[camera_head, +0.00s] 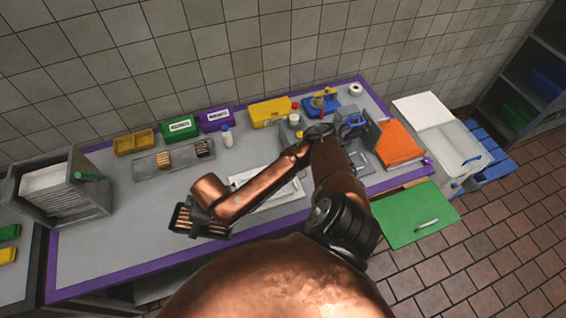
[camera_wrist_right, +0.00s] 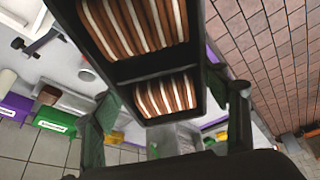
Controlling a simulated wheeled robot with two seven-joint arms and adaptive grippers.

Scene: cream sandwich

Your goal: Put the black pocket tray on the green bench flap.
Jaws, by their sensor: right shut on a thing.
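The black pocket tray (camera_wrist_right: 150,67) holds rows of brown-and-cream sandwich cookies in two pockets in the right wrist view. My right gripper (camera_wrist_right: 165,92) is shut on this tray, with a finger at either side. In the head view my right gripper (camera_head: 205,225) holds the tray above the front part of the bench, left of centre. The green bench flap (camera_head: 400,222) lies flat at the right front of the bench, well to the right of the tray. A small pale stick-like thing (camera_head: 427,224) lies on it. My left gripper is not in view.
An orange board (camera_head: 400,145) lies behind the flap. Yellow (camera_head: 135,142), green (camera_head: 180,129) and purple (camera_head: 216,119) bins stand along the back. A grey crate (camera_head: 95,200) stands at the left. A white sheet (camera_head: 285,192) lies beneath my arm. Most of the flap is clear.

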